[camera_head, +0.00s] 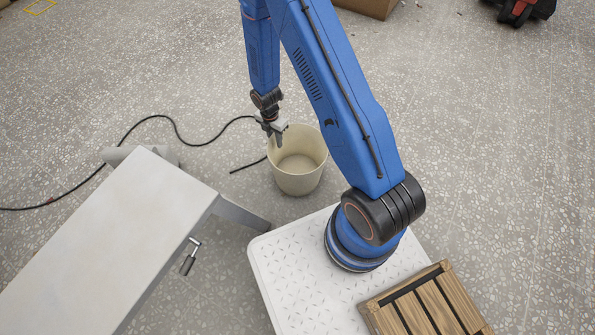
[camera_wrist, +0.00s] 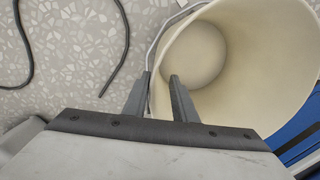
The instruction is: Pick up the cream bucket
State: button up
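The cream bucket (camera_head: 298,172) stands upright on the floor, open at the top and empty. My gripper (camera_head: 273,137) points down at its left-rear rim in the head view. In the wrist view, the bucket (camera_wrist: 255,60) fills the right side, with a thin wire handle along its rim. My gripper (camera_wrist: 161,78) is open there, with a clear gap between the fingers. The right finger shows against the bucket's inside and the left finger is near the rim edge. I cannot tell whether either finger touches the bucket.
A wooden crate (camera_head: 430,305) is at lower right. Floor right of my arm is open.

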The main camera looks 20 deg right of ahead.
aim_at(276, 147)
jog(key=shift+f, duration=1.85)
grip_shut()
